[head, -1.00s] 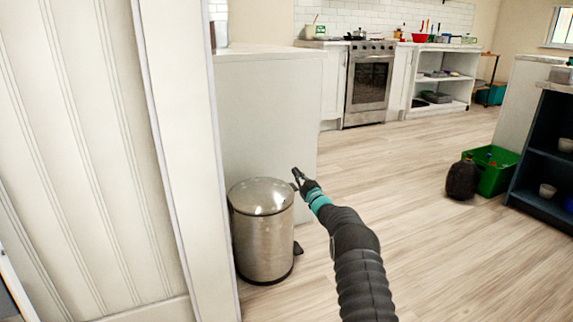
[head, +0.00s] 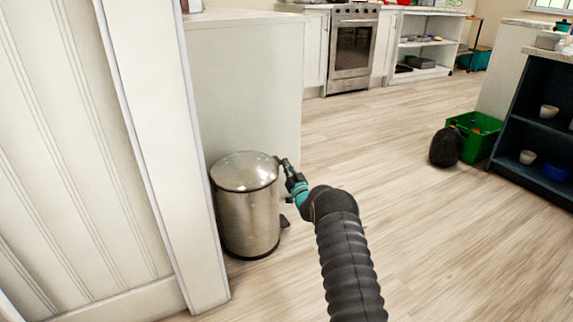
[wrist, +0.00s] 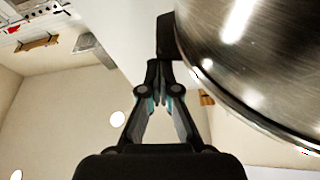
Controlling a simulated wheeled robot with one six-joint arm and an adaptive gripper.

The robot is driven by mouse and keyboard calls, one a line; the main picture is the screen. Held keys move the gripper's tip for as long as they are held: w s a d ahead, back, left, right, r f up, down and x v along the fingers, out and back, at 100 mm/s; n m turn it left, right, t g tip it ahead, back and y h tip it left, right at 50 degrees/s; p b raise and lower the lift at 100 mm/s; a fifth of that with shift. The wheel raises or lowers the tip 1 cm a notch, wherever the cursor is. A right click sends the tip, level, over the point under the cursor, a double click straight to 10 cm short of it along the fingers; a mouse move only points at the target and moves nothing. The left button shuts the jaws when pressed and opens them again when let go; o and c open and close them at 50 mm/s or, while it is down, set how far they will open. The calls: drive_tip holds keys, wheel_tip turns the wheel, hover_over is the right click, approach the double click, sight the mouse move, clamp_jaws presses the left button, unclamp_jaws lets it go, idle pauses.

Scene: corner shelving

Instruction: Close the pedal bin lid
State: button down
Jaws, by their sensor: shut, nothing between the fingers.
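The steel pedal bin (head: 249,220) stands on the floor beside the white cabinet end. Its domed lid (head: 245,171) lies down across the top of the body, with no gap visible in the head view. The black pedal (head: 285,222) sticks out low on the bin's right side. My gripper (head: 281,163) is shut and empty at the lid's right edge. In the wrist view my fingertips (wrist: 165,66) are together just below a black part at the edge of the shiny steel bin (wrist: 260,60). I cannot tell whether they touch it.
A white panelled door (head: 80,170) and its frame stand close on the left. A white cabinet end (head: 245,100) stands behind the bin. A green crate (head: 480,138) and a dark bag (head: 446,147) are on the right. The wooden floor between is clear.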

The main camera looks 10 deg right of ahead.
drive_tip(key=shift+a+f, duration=0.25)
